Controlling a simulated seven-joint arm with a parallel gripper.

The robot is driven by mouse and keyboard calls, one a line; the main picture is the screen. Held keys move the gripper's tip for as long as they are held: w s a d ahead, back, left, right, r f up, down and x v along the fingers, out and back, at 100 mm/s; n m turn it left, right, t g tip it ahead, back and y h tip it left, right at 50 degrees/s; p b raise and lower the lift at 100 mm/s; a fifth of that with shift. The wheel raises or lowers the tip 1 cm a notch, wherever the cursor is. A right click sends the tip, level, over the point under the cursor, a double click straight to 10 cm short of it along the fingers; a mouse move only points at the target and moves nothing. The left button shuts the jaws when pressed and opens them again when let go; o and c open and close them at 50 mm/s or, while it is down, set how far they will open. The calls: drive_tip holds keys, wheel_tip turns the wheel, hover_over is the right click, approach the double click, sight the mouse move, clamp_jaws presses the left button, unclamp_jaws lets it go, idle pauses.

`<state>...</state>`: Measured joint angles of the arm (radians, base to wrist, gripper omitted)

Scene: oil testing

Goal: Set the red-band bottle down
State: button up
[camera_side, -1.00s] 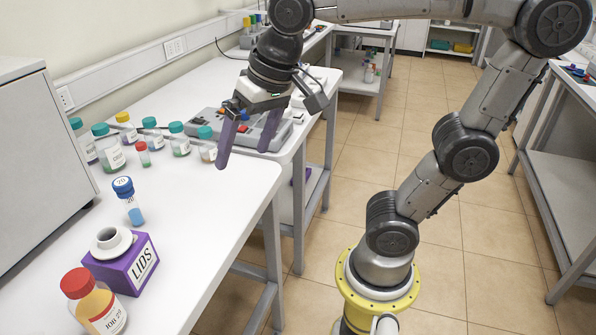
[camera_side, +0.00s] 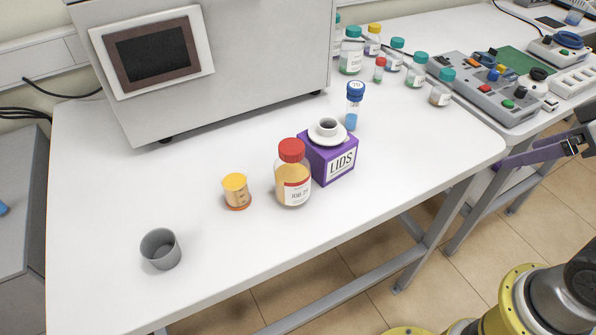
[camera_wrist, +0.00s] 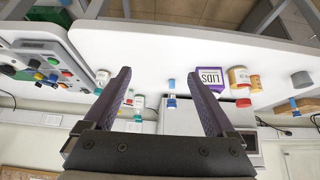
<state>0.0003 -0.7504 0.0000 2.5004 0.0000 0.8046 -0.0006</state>
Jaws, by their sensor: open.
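A bottle with a red cap, amber contents and a red band on its "JOB 29" label (camera_side: 293,180) stands upright on the white bench. In the wrist view it shows upside down (camera_wrist: 238,77), right of my fingers. My gripper (camera_wrist: 158,78) is open, with nothing between its two purple fingers. In the side view only part of my gripper (camera_side: 540,150) shows, at the right edge, well apart from the bottle and near the bench's right end.
A purple LIDS box (camera_side: 335,165) stands close beside the bottle, with a blue-capped tube (camera_side: 354,106) behind it. A large machine (camera_side: 215,65) fills the back. The front bench is clear.

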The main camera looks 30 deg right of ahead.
sight(283, 144)
drive_tip(key=w+a+r+n+t+y, duration=0.1)
drive_tip(key=w+a+r+t, duration=0.1)
drive_tip(key=w+r+t, duration=0.55)
drive_tip(key=w+a+r+t+y, duration=0.1)
drive_tip(key=w+a+r+t, duration=0.2)
drive_tip(key=w, duration=0.8)
drive_tip(key=w+a+n+t+y, duration=0.2)
drive_tip(key=w+a+t+y, duration=0.1)
drive_tip(key=a, duration=0.3)
drive_tip(key=s+a+f+n+g+y, duration=0.25)
drive_tip(key=a+f, duration=0.35)
drive_tip(key=f, duration=0.3)
drive_tip(key=s+a+f+n+g+y, duration=0.1)
drive_tip(key=s+a+f+y, duration=0.25)
drive_tip(key=a+f, duration=0.4)
drive_tip(key=w+a, duration=0.1)
drive_tip(key=w, duration=0.1)
drive_tip(key=w+a, duration=0.1)
drive_tip(key=w, duration=0.3)
drive_tip(key=shift+w+a+f, duration=0.25)
drive_tip(key=shift+a+f, duration=0.1)
drive_tip(key=shift+a, duration=0.05)
drive_tip(key=shift+a+f+x, duration=0.1)
drive_tip(key=shift+f+x, duration=0.1)
drive_tip(key=shift+x, duration=1.15)
drive_tip(key=shift+a+f+x, duration=0.1)
drive_tip(key=shift+f+x, duration=0.1)
drive_tip(key=shift+x, duration=1.2)
drive_tip(key=shift+s, duration=0.1)
clamp_jaws()
